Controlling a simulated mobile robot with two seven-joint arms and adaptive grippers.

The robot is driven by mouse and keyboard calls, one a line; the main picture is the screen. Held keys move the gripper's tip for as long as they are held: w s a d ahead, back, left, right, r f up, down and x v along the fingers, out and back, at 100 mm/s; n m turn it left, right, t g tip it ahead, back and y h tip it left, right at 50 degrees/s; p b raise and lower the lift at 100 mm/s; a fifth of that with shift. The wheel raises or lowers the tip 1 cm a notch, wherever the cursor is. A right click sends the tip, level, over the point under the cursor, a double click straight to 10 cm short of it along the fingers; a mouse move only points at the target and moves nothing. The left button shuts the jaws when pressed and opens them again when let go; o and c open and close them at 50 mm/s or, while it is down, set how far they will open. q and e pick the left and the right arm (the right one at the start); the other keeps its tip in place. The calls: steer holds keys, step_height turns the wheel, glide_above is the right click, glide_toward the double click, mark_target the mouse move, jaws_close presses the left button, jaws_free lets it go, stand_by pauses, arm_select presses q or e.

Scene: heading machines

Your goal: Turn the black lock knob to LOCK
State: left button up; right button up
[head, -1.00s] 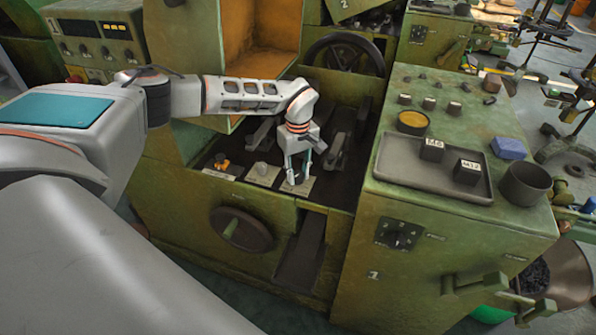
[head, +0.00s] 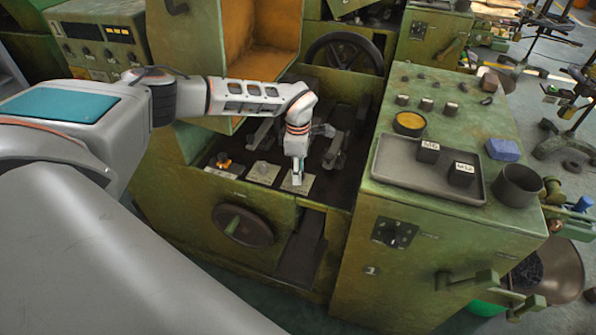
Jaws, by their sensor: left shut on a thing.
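My left gripper (head: 297,179) points straight down over the rightmost of the small light plates (head: 302,187) on the machine's front ledge. Its fingers are shut on the black lock knob, which they almost wholly hide; the knob's pointing and any LOCK mark cannot be read. The fingers now show narrow, nearly edge-on. My right gripper is not in view.
Dark levers and slides (head: 335,150) stand just behind the gripper. Right is a green cabinet with a grey tray (head: 400,182) holding two labelled black blocks. A handwheel (head: 243,225) is below.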

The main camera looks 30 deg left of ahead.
arm_select(q)
steer(key=n, duration=0.5)
steer(key=shift+n, duration=0.9)
steer(key=o, duration=1.1)
steer(key=shift+r, duration=0.25)
step_height(320, 180, up, 12)
steer(key=shift+f, duration=0.2)
